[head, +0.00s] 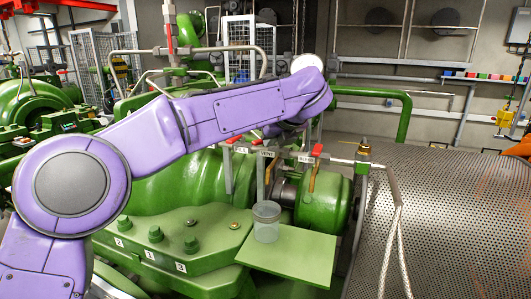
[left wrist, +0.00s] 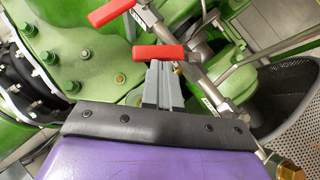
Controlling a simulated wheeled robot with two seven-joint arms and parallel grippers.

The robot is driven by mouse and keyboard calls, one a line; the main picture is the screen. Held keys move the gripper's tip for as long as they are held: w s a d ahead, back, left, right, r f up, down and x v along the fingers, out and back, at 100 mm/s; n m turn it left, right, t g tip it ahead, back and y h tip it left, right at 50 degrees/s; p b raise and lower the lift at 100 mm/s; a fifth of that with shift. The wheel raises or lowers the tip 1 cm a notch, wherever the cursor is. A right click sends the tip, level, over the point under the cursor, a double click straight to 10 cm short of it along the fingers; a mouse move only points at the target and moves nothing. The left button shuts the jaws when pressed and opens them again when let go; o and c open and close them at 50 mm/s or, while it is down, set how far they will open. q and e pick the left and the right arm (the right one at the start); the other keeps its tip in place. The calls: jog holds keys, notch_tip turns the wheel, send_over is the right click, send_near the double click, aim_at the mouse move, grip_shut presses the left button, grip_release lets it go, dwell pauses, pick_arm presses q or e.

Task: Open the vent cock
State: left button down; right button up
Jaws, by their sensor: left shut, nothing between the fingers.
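Small cocks with red handles stand in a row on the pipe above the green machine. In the head view I see a left red handle (head: 232,140), a middle one (head: 265,141) above a tag that seems to read VENT, and a right one (head: 317,150). My left arm reaches over from the left, and its gripper is mostly hidden behind the forearm. In the left wrist view the left gripper's grey fingers (left wrist: 163,68) are together and empty. Their tips are right at one red handle (left wrist: 160,53); contact is unclear. Another red handle (left wrist: 110,12) lies beyond. My right gripper is not in view.
A clear jar (head: 266,222) stands on a flat green plate (head: 300,255) below the cocks. A perforated metal guard (head: 450,220) fills the right side. Pipes (head: 395,215) and green flanges with bolts (head: 190,240) crowd the space around the cocks.

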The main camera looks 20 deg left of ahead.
aim_at(260, 140)
pick_arm(q)
jog(key=a+m, duration=0.1)
jog(key=a+m+t+h+b, duration=0.1)
jog(key=w+a+m+h+b, duration=0.1)
jog(key=shift+w+a+f+m, duration=0.1)
jog(key=shift+f+m, duration=0.2)
jog(key=shift+f, duration=0.05)
jog(key=shift+w+a+r+m+t+h, duration=0.15)
jog(key=shift+w+a+m+t+h, duration=0.15)
jog(key=shift+a+m+t+h, duration=0.4)
jog(key=shift+w+a+m+h+p, duration=0.2)
jog(key=shift+w+m+h+p, duration=0.2)
jog(key=shift+m+h, duration=0.15)
jog(key=shift+w+a+m+h+p, duration=0.15)
jog(key=shift+w+m+h+p, duration=0.25)
jog(key=shift+m, duration=0.25)
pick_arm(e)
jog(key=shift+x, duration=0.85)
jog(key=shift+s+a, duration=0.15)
